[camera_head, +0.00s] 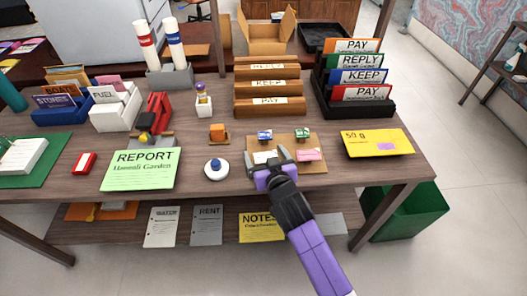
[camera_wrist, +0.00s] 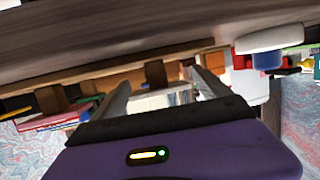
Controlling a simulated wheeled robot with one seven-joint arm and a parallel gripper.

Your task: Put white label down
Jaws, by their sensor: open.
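The white label (camera_head: 265,157) shows on a small brown board (camera_head: 317,167) near the desk's front edge. In the head view it lies just beyond and between my fingertips, partly hidden by them. My gripper (camera_head: 267,152) is open, with its two fingers apart over the board's left front part. I cannot tell whether they touch the label. A pink label (camera_head: 309,155) lies to the right, with a blue clip (camera_head: 265,136) and a green clip (camera_head: 302,134) behind.
A white disc with a blue knob (camera_head: 216,169) stands left of the board. A yellow envelope (camera_head: 377,143) lies to the right. A green REPORT sheet (camera_head: 140,169) lies further left.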

